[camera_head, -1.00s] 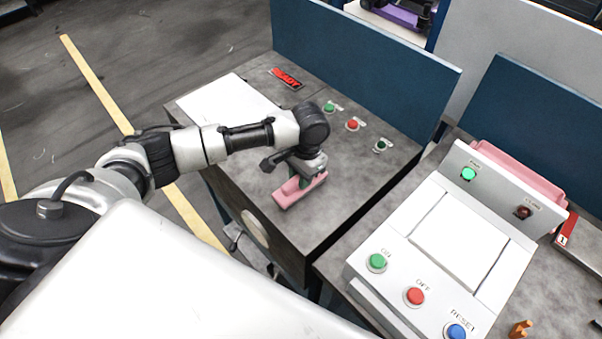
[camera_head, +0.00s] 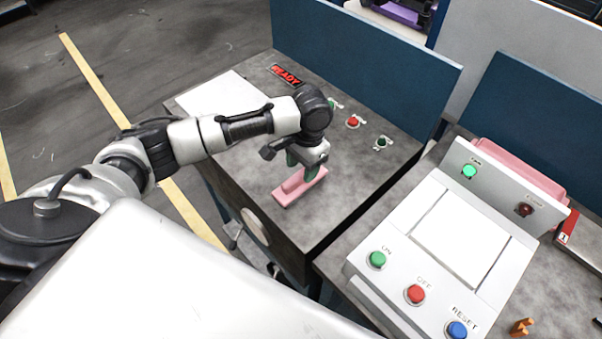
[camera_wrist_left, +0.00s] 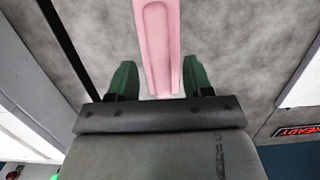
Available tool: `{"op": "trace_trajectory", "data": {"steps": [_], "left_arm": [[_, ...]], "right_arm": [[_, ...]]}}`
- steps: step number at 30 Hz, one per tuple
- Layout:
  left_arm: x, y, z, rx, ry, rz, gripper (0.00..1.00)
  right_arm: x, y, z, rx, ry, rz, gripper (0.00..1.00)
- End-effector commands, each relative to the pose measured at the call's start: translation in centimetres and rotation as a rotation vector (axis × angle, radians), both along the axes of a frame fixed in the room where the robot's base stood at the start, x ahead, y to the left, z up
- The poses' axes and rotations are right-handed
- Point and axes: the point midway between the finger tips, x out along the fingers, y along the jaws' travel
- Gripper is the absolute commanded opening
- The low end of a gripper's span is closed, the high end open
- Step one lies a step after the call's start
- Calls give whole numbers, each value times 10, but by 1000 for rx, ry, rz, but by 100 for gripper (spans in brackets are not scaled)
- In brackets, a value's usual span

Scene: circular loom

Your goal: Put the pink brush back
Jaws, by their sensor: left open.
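The pink brush (camera_head: 299,188) lies on the grey top of the left cabinet, near its front edge. My left gripper (camera_head: 303,172) is just above the brush, pointing down. In the left wrist view the pink brush (camera_wrist_left: 158,45) runs between the two green fingers of the open gripper (camera_wrist_left: 155,82). The brush's far end is cut off by the frame there. My right gripper is not in view.
A white sheet (camera_head: 222,103), a READY sign (camera_head: 287,76) and several buttons are on the cabinet top (camera_head: 345,200). A blue panel (camera_head: 360,62) stands behind. A control box (camera_head: 377,284) with ON, OFF and RESET buttons stands at the right. A pink thing (camera_head: 520,168) is behind it.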

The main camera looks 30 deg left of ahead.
Motion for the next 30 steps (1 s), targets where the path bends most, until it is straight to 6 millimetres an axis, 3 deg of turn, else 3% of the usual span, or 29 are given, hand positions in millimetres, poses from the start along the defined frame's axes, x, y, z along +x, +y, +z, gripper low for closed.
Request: {"op": "trace_trajectory", "data": {"steps": [6, 13, 18, 30], "left_arm": [[8, -3, 47, -1, -6, -1, 50], [13, -4, 82, -2, -3, 0, 50], [13, -4, 91, 0, 0, 0, 50], [13, -4, 91, -1, 0, 0, 50]], "right_arm": [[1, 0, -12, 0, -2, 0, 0], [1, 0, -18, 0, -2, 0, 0], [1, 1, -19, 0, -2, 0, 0], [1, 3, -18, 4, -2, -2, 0]]}}
